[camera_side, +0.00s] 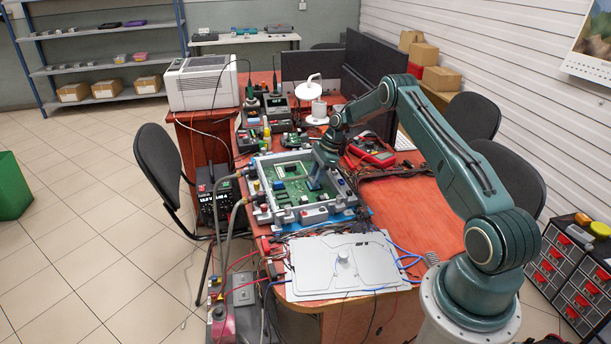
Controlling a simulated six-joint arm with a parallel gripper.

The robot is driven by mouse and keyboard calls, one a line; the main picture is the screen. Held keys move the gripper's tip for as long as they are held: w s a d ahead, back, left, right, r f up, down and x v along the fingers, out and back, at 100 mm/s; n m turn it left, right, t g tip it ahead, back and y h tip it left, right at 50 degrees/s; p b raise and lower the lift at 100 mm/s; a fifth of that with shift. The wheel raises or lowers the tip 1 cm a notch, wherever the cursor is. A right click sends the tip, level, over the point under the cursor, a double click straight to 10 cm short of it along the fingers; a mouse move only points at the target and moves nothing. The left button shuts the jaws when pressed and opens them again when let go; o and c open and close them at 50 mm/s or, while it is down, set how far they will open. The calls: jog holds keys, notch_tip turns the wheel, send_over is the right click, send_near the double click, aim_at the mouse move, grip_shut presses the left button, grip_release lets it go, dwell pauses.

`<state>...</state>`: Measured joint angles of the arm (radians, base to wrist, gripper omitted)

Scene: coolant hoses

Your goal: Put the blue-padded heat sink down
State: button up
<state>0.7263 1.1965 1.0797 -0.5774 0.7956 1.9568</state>
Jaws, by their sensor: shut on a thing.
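My gripper (320,168) points down over the right part of an open grey housing (322,212) with a green circuit board (287,186) inside. It is shut on a small piece with a blue face, which I take for the blue-padded heat sink (314,183). The heat sink is low, at or just above the board. I cannot tell whether it touches the board. Its upper part is hidden by the gripper, and its fins cannot be made out.
A flat grey cover plate (323,280) with a round knob lies in front of the housing. Hoses (222,205) run along the housing's left side. A red multimeter (371,155) and loose cables lie to the right. Bare red tabletop (430,220) shows right of the plate.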

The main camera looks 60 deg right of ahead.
jog(key=shift+f, duration=0.65)
jog(key=o, duration=0.8)
jog(key=shift+o, duration=0.7)
jog(key=shift+s+a+f, duration=0.1)
jog(key=shift+s, duration=0.05)
jog(key=shift+r, duration=0.8)
jog(key=v, duration=1.2)
jog(key=shift+r, duration=0.1)
